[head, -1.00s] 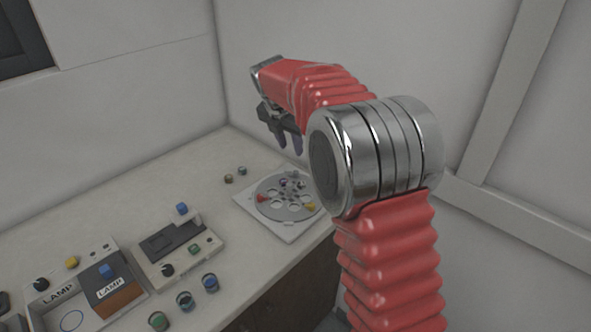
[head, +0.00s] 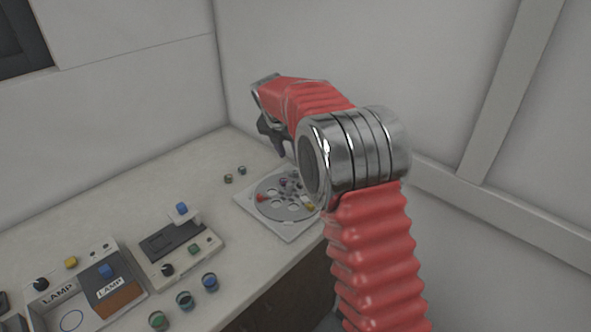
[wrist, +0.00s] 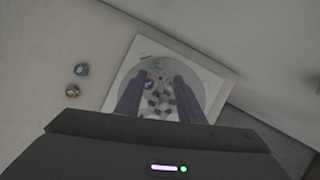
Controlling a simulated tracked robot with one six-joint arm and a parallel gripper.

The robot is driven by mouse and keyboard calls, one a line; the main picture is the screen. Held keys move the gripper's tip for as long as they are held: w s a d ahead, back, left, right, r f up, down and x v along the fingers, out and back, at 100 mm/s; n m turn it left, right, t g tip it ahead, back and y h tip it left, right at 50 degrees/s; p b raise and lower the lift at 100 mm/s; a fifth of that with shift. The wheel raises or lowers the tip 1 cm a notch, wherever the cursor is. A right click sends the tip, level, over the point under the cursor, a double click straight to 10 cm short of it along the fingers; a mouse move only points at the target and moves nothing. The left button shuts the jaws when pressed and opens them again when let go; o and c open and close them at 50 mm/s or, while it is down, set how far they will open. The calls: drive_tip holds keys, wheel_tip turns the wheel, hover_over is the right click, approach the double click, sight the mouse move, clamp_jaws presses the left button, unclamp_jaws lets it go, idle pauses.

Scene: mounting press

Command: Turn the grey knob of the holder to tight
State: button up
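The holder is a round grey disc with several holes (head: 265,207) on a white square plate at the far right of the bench. A grey lobed knob (head: 290,188) stands near its middle, with small red, yellow and purple parts around it. In the wrist view the grey knob (wrist: 160,101) shows between my fingers, nearer the camera edge. My gripper (wrist: 159,82) is open, its two dark fingers apart and pointing down at the disc. In the head view my gripper (head: 274,146) is above the holder, partly hidden by my arm. I cannot see contact with the knob.
Two small jars (head: 235,174) stand left of the holder. A beige device with a blue knob (head: 181,208) and a lamp box (head: 118,290) sit further left. Several coloured jars (head: 185,299) line the front edge. Walls close off the back and right.

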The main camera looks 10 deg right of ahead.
sight(295, 171)
drive_tip(key=x, duration=1)
drive_tip(key=shift+f, duration=0.1)
drive_tip(key=shift+c, duration=0.3)
clamp_jaws()
drive_tip(key=shift+d, duration=0.15)
